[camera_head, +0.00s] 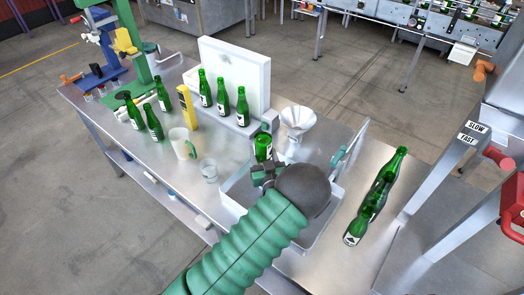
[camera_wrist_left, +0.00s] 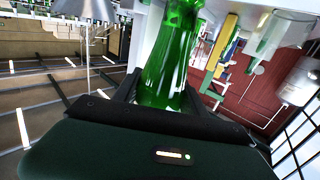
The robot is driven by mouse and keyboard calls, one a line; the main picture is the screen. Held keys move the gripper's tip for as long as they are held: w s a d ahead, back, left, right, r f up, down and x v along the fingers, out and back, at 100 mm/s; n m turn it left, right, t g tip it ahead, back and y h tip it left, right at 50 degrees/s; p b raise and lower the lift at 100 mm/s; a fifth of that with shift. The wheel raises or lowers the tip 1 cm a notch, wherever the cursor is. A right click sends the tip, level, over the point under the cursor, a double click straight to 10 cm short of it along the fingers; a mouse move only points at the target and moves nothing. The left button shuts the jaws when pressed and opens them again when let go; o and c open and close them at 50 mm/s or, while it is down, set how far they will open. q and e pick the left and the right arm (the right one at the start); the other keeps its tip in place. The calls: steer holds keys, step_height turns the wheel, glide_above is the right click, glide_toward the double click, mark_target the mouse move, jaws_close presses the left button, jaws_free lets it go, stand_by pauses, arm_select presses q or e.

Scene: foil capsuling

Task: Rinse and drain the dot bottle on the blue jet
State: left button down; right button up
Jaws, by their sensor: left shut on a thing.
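My left gripper (camera_head: 264,178), at the end of the green-sleeved arm, is shut on a green bottle (camera_head: 262,148). My right gripper is not in view.
A white funnel (camera_head: 298,120) stands just behind the bottle. A pitcher (camera_head: 183,143) and a clear glass (camera_head: 209,170) stand left of the basin. Several green bottles stand by the white panel (camera_head: 240,70) and at left. More green bottles (camera_head: 378,190) line the right side.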

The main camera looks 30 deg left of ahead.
arm_select(q)
steer(key=shift+f+b, duration=0.45)
steer(key=shift+f, duration=0.1)
stand_by(2.9)
steer(key=shift+r+p, duration=0.95)
steer(key=shift+r, duration=0.6)
stand_by(2.8)
